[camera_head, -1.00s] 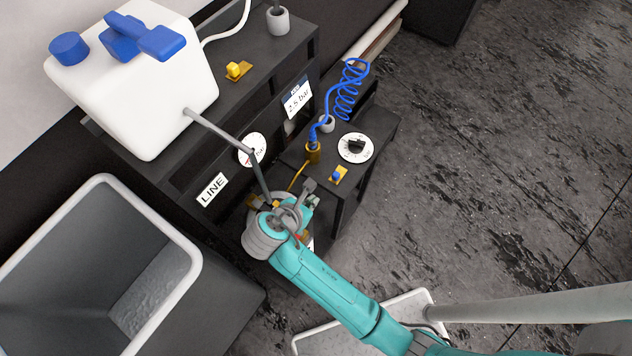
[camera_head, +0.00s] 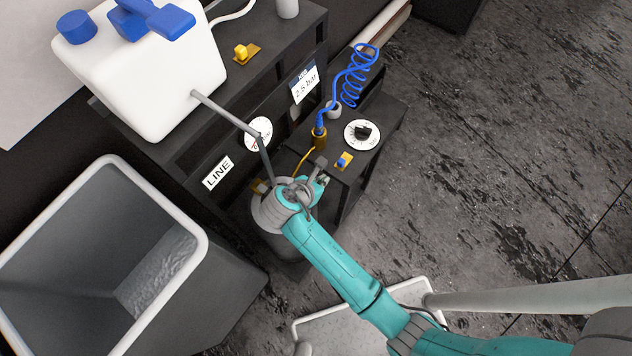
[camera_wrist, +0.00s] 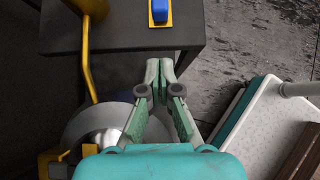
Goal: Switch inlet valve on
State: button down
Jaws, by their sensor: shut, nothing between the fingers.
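My gripper (camera_head: 322,181) is beside the front of the dark bench, close to its lower shelf. In the wrist view its green fingers (camera_wrist: 159,72) are shut with nothing between them, just off the edge of the dark shelf. Yellow valve-like fittings (camera_wrist: 55,162) show at the lower left of the wrist view, beside a round grey vessel (camera_wrist: 100,125). A blue switch on a yellow plate (camera_head: 344,161) sits on the shelf. I cannot tell which fitting is the inlet valve.
A white jug with blue caps (camera_head: 150,85) stands on the bench. A yellow knob (camera_head: 242,52), a dial (camera_head: 362,134), a blue coiled hose (camera_head: 355,80) and a LINE label (camera_head: 217,173) are nearby. A grey bin (camera_head: 185,300) stands left. Floor at right is clear.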

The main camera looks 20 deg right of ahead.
aim_at(342, 159)
jog(key=x, duration=0.3)
jog(key=shift+d+f, duration=0.15)
jog(key=shift+w+d, duration=0.75)
jog(key=shift+d, duration=0.2)
jog(key=shift+w+d, duration=0.5)
jog(key=shift+d, duration=0.1)
jog(key=shift+w+d, duration=0.5)
jog(key=shift+d, duration=0.2)
jog(key=shift+w+d, duration=0.55)
jog(key=shift+d, duration=0.2)
